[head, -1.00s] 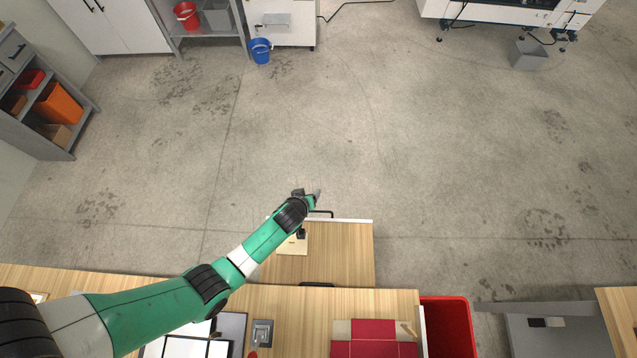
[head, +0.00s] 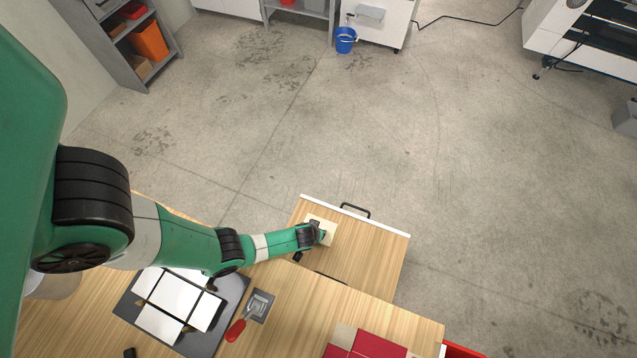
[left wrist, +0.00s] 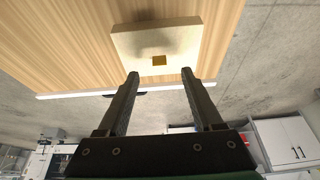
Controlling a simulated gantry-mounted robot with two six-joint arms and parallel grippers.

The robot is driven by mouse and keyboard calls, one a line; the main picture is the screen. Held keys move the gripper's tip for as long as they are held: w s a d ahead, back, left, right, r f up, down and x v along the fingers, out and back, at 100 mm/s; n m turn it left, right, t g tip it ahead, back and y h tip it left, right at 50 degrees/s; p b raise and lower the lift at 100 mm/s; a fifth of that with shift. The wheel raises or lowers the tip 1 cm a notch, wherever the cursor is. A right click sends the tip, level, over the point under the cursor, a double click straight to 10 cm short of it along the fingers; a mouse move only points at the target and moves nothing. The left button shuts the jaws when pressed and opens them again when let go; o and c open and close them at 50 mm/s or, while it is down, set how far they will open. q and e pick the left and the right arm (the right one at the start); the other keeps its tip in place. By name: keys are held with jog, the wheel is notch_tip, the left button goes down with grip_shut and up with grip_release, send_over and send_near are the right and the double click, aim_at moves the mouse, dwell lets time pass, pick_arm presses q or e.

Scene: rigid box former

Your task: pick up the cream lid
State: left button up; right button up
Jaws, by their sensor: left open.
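The cream lid (head: 328,224) is a flat square piece lying on the wooden surface of the pulled-out drawer (head: 365,260). My left gripper (head: 320,236) is over the lid in the head view and hides part of it. A gap seems to remain between fingertips and lid. My right gripper is not in view.
The drawer has a white front edge (head: 390,229) and a black handle (head: 355,211). On the bench are a dark board with white panels (head: 178,299), a red-handled tool (head: 236,330) and red pieces (head: 370,345). Open floor lies beyond the drawer.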

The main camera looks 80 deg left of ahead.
aim_at(331, 228)
pick_arm(q)
jog(key=b+x, duration=0.3)
jog(key=x, duration=0.2)
jog(key=shift+b, duration=0.4)
jog(key=shift+r, duration=0.1)
grip_shut()
